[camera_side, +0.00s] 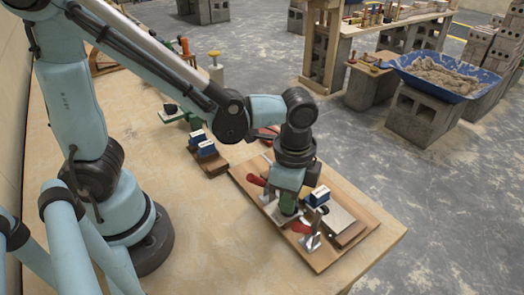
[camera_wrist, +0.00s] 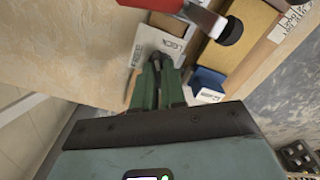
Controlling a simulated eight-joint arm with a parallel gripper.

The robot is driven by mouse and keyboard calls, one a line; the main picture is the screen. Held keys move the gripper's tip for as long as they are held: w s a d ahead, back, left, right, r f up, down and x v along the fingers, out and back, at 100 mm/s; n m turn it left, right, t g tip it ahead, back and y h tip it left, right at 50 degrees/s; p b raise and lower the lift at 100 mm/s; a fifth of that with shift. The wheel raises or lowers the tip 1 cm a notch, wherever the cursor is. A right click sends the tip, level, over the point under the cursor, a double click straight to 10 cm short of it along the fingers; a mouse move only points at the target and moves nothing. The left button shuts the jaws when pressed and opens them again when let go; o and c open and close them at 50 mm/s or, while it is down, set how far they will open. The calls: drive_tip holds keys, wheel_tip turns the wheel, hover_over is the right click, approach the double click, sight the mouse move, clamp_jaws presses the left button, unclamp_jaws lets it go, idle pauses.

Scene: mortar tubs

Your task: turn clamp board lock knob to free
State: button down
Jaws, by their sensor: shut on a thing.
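The clamp board (camera_side: 250,187) lies near the front right of the wooden table. On it is a pale plate (camera_wrist: 148,42) marked LOCK and FREE in the wrist view. My gripper (camera_side: 284,212) points down at this plate; its green fingers (camera_wrist: 160,72) are shut on the dark lock knob (camera_wrist: 157,59). The fingers hide most of the knob, so I cannot tell which mark it points to. A red-handled clamp (camera_side: 300,227) stands beside the gripper, and its red handle (camera_wrist: 172,5) crosses the top of the wrist view.
A blue block (camera_side: 319,195) sits on the board just right of my gripper, and shows close to the fingers in the wrist view (camera_wrist: 207,83). More blue blocks (camera_side: 206,149) lie behind on the table. The table's right front (camera_side: 372,255) is bare.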

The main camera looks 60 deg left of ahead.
drive_tip(key=n, duration=0.6)
drive_tip(key=shift+n, duration=0.3)
drive_tip(key=n, duration=0.5)
idle(0.4)
drive_tip(key=c, duration=1.2)
unclamp_jaws()
wheel_tip(320, 180, up, 12)
drive_tip(key=shift+a, duration=0.1)
